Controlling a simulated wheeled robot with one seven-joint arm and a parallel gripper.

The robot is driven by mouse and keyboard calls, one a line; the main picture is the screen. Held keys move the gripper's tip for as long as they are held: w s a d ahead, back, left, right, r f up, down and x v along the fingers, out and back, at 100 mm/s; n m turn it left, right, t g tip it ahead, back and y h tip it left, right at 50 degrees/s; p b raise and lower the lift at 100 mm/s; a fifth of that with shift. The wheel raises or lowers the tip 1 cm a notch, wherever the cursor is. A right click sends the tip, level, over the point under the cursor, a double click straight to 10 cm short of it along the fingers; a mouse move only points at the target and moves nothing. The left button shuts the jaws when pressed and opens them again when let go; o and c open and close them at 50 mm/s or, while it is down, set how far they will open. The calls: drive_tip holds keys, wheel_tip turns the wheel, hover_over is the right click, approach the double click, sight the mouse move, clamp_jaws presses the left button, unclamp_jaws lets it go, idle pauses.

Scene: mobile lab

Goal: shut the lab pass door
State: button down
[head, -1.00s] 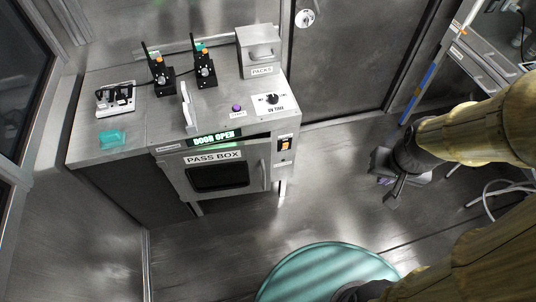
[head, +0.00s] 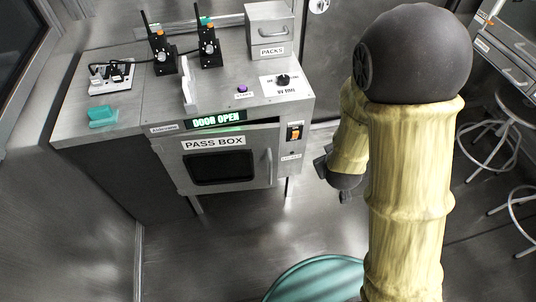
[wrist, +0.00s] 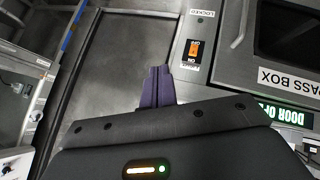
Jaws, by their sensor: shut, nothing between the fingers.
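The pass box door (head: 222,168) is a grey panel with a dark window, a "PASS BOX" label and a vertical handle (head: 268,166) at its right side. A dark gap with a green glow shows along its top edge, and the display (head: 216,118) above reads "DOOR OPEN". In the wrist view the door (wrist: 290,45) and its handle (wrist: 240,22) lie at the upper right. My gripper (wrist: 157,86) is shut and empty, apart from the door. In the head view my gripper (head: 343,196) is partly hidden, right of the box.
An orange rocker switch (head: 294,132) is on the panel right of the door. Two radios (head: 208,48), a "PACKS" box (head: 270,30) and a teal block (head: 102,116) stand on the counter. Stools (head: 512,130) are at the right. The floor before the door is mostly clear.

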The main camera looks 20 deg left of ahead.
sight(267, 136)
drive_tip(key=s+a+f+n+t+y+b, duration=0.2)
drive_tip(key=a+f+n+t+y+b, duration=0.1)
drive_tip(key=a+f+n+b, duration=0.3)
drive_tip(key=s+a+f+n+t+y+b, duration=0.3)
drive_tip(key=a+f+n+t+b, duration=0.1)
drive_tip(key=a+f+n+b, duration=0.2)
drive_tip(key=a+f+n, duration=0.1)
drive_tip(key=a+n, duration=0.1)
drive_tip(key=a, duration=0.1)
drive_tip(key=shift+a+n+y+b, duration=0.4)
drive_tip(key=shift+w, duration=0.1)
drive_tip(key=b+x, duration=0.1)
drive_tip(key=x, duration=1.3)
drive_tip(key=shift+r+b, duration=0.3)
drive_tip(key=shift+b, duration=0.05)
drive_tip(key=shift+d, duration=0.1)
drive_tip(key=shift+w, duration=0.1)
